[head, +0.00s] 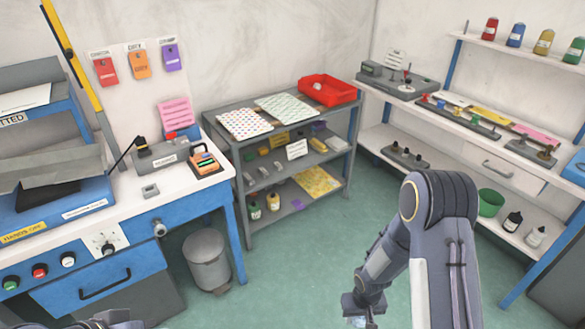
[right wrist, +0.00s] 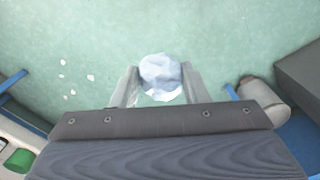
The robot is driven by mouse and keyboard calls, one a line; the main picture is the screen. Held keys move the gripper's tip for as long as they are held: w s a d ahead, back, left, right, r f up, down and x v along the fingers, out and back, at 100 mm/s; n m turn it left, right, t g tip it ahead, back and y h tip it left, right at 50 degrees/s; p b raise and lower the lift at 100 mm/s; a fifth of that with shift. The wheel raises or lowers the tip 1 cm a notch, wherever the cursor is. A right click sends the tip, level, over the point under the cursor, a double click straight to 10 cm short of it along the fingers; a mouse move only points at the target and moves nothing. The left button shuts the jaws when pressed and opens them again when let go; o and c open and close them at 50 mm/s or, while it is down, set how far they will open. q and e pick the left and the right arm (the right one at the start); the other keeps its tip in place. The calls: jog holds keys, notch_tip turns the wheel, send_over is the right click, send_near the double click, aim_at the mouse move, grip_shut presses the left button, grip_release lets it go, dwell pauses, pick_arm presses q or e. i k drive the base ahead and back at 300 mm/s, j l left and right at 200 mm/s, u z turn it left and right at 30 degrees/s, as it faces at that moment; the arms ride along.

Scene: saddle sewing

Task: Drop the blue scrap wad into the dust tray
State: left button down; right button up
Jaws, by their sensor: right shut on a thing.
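My right gripper (head: 362,308) hangs low over the floor in front of the shelves, at the bottom of the head view. In the right wrist view its two fingers are shut on a pale blue-white crumpled wad (right wrist: 160,77), with green floor below. The wad is only a small pale bit (head: 360,322) at the lower edge of the head view. A red tray (head: 345,94) with a pale lump inside stands on top of the grey shelf unit; I cannot tell whether it is the dust tray. My left gripper is not in view.
A grey waste bin (head: 207,265) stands on the floor between the blue workbench (head: 190,209) and the grey shelf unit (head: 240,165). A green bucket (head: 490,203) sits on the right low shelf. Several white flecks (right wrist: 90,77) lie on otherwise open floor.

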aim_at(326, 89)
jog(key=i+l+u, duration=0.2)
jog(key=u, duration=0.15)
jog(key=i+l+u, duration=0.15)
jog(key=u, duration=0.2)
jog(key=i+l+u, duration=0.15)
jog(key=l+u, duration=0.2)
jog(key=i+l+u, duration=0.1)
jog(key=l, duration=0.5)
jog(key=i+l+u, duration=0.15)
jog(key=l, duration=0.5)
jog(key=i+l+u, duration=0.1)
jog(key=l, duration=0.55)
jog(key=i+l+u, duration=0.15)
jog(key=l, duration=0.5)
jog(key=i+l+u, duration=0.1)
jog(key=l, duration=0.6)
